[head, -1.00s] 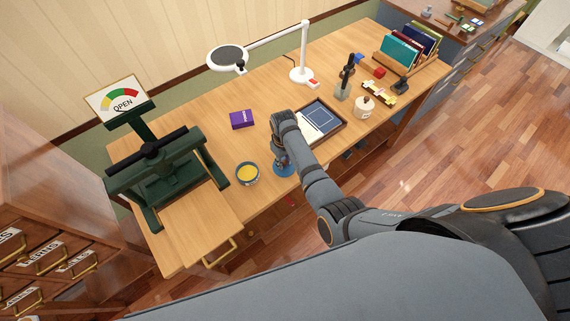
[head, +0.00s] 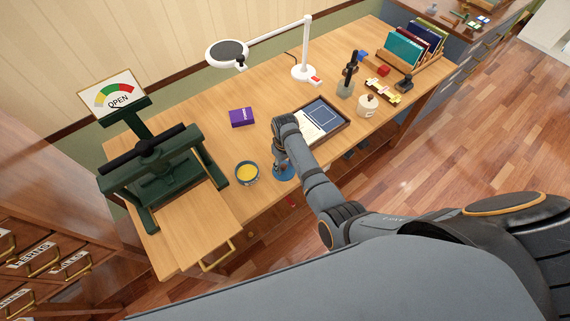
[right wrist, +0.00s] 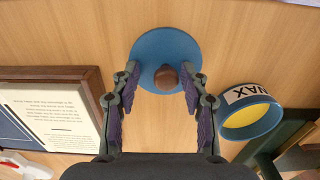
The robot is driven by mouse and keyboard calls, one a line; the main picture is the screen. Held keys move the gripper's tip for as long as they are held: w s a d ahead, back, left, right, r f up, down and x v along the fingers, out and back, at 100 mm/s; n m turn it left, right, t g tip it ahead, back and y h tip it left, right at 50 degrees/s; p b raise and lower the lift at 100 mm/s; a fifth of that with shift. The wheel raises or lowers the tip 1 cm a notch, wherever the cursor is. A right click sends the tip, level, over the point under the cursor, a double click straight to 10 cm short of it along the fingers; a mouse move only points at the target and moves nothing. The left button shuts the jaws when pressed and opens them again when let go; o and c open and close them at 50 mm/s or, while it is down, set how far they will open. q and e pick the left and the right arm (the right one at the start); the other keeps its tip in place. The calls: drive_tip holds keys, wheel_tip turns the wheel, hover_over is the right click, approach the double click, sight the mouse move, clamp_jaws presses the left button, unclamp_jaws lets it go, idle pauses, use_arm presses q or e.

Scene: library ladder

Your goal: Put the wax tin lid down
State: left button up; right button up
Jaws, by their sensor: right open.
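The wax tin lid is a blue disc (right wrist: 150,45) with a brown knob (right wrist: 166,78); it lies flat on the wooden desk. In the head view the lid (head: 284,174) shows partly beneath my right gripper (head: 281,158). In the right wrist view my right gripper (right wrist: 161,72) is open, with its fingertips either side of the knob and apart from it. The round wax tin (right wrist: 250,118) stands open just beside the lid; its yellow wax shows in the head view (head: 247,173). My left gripper is out of view.
A green press (head: 160,180) stands left of the tin. A purple box (head: 241,117) lies behind, and a framed tray (head: 338,130) lies right of my gripper. A white lamp (head: 304,70) stands at the back. Bare desk lies between the tin and the purple box.

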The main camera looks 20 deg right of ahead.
wheel_tip(320, 180, up, 12)
drive_tip(key=p, duration=1.1)
drive_tip(key=shift+r, duration=0.15)
